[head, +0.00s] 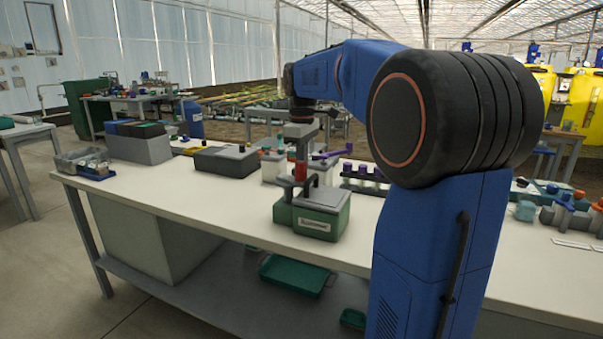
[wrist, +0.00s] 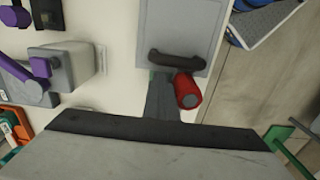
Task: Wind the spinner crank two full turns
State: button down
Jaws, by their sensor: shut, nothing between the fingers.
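The spinner (head: 318,219) stands on the white bench, a green box with a grey top and a dark handle. Its grey top (wrist: 172,25) also shows in the wrist view. The crank's red knob (head: 301,172) stands upright at its left end; in the wrist view the red knob (wrist: 187,91) lies beside my fingers. My gripper (head: 299,153) points down from above at the knob. In the wrist view my gripper (wrist: 164,90) is shut and empty, its fingers left of the knob. I cannot tell if they touch it. The crank arm below is mostly hidden.
A purple-handled device (head: 333,154) and a tube rack (head: 365,178) stand behind the spinner. The bench front (head: 205,205) left of the spinner is clear. A green tray (head: 295,275) lies on the lower shelf.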

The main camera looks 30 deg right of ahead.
aim_at(296, 180)
jog(key=shift+s+a, duration=0.7)
jog(key=shift+s, duration=0.05)
jog(key=shift+a, duration=0.1)
jog(key=shift+s+a, duration=0.3)
jog(key=shift+a, duration=0.6)
jog(key=shift+w+a, duration=0.2)
jog(key=shift+a, duration=0.75)
